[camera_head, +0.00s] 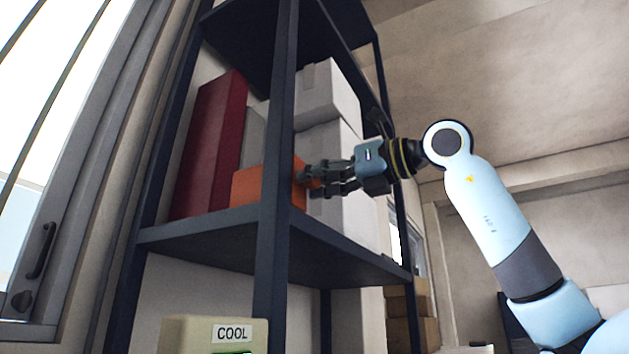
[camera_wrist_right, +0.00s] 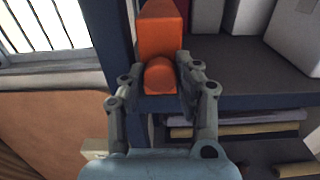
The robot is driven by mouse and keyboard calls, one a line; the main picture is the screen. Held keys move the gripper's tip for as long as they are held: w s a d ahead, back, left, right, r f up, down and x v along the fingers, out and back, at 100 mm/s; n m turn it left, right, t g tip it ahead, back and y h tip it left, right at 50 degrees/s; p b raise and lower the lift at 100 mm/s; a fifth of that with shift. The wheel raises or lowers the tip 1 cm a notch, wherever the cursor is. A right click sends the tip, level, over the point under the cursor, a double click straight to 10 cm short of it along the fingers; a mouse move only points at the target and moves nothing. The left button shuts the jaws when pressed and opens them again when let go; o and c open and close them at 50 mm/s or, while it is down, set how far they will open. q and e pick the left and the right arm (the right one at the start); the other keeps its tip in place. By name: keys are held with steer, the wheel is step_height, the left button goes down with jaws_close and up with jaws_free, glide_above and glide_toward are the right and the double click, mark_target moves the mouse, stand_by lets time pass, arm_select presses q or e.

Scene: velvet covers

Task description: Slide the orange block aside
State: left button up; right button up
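The orange block (camera_head: 254,186) sits on the dark shelf, partly behind the front post in the head view. In the right wrist view, the orange block (camera_wrist_right: 160,36) has a rounded orange front part facing the camera. My right gripper (camera_head: 312,176) reaches in from the right at the block. In the wrist view, the right gripper's fingers (camera_wrist_right: 160,66) are apart, one on each side of the rounded part. Narrow gaps seem to show beside it; firm contact cannot be told. My left gripper is not in view.
A tall dark red box (camera_head: 210,145) stands left of the block. White boxes (camera_head: 328,95) stand behind and to the right. The dark shelf (camera_head: 345,256) has front posts close to my right gripper. A beige item marked COOL (camera_head: 190,335) is below. Brown boxes (camera_head: 408,318) sit lower right.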

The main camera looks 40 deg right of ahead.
steer(key=shift+o, duration=2.1)
steer(key=shift+a, duration=0.1)
step_height(320, 180, up, 9)
steer(key=shift+f, duration=0.2)
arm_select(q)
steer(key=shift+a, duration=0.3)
arm_select(e)
steer(key=shift+r, duration=0.7)
